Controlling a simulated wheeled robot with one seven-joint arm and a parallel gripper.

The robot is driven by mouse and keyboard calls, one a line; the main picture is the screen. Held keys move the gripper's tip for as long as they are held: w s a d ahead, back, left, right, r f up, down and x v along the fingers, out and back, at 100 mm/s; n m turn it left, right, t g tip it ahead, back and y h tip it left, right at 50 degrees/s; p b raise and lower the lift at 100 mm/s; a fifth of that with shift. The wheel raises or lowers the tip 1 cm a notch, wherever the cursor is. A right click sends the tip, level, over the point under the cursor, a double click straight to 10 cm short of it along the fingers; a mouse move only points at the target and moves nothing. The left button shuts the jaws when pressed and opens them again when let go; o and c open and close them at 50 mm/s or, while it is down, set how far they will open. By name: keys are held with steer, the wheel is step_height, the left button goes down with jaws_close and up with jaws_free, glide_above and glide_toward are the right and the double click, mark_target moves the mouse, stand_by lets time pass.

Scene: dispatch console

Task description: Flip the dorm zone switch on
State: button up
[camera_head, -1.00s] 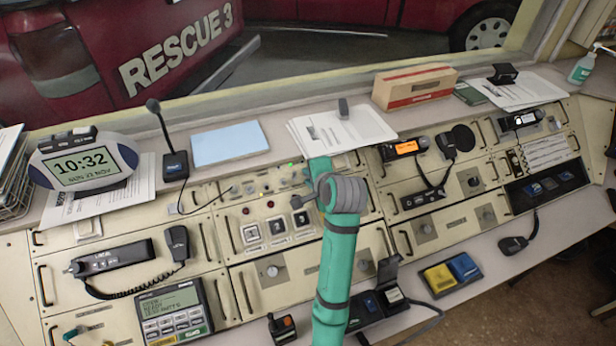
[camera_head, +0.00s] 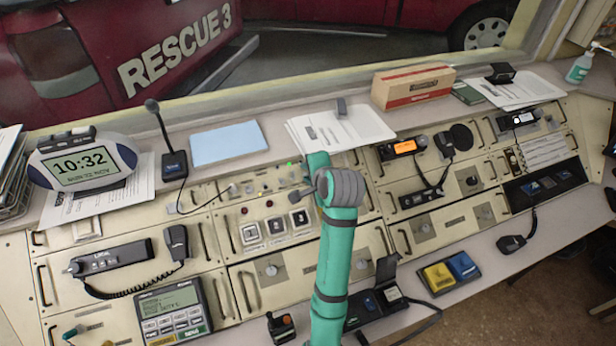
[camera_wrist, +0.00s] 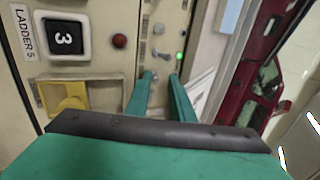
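The switch panel (camera_head: 222,194) has a row of small grey toggle switches and lamps, partly hidden behind my arm in the head view. In the wrist view a small grey toggle switch (camera_wrist: 162,57) stands just beyond my fingertips, with a lit green lamp (camera_wrist: 180,57) beside it. Its label is too small to read, so I cannot tell which zone it serves. My gripper (camera_wrist: 162,77) has its two teal fingers apart with a narrow gap and nothing held between them. I cannot tell whether a finger touches the switch.
A red lamp (camera_wrist: 120,41), a square button marked 3 (camera_wrist: 64,39) and a yellow part (camera_wrist: 62,97) lie left of my fingers in the wrist view. A corded desk microphone (camera_head: 174,163) stands left of the panel. Papers (camera_head: 345,130) lie on the ledge behind.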

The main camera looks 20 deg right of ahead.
steer(key=shift+w+r, duration=0.15)
steer(key=shift+w, duration=0.15)
steer(key=shift+s+d+r, duration=0.15)
steer(key=shift+s+r, duration=0.15)
steer(key=shift+r, duration=0.1)
steer(key=shift+s+a+r, duration=0.4)
steer(key=shift+s+r, duration=0.05)
steer(key=shift+r, duration=0.25)
steer(key=r, duration=0.1)
steer(key=s+r, duration=0.1)
steer(key=s, duration=0.1)
steer(key=shift+d+r, duration=0.25)
steer(key=shift+r, duration=0.15)
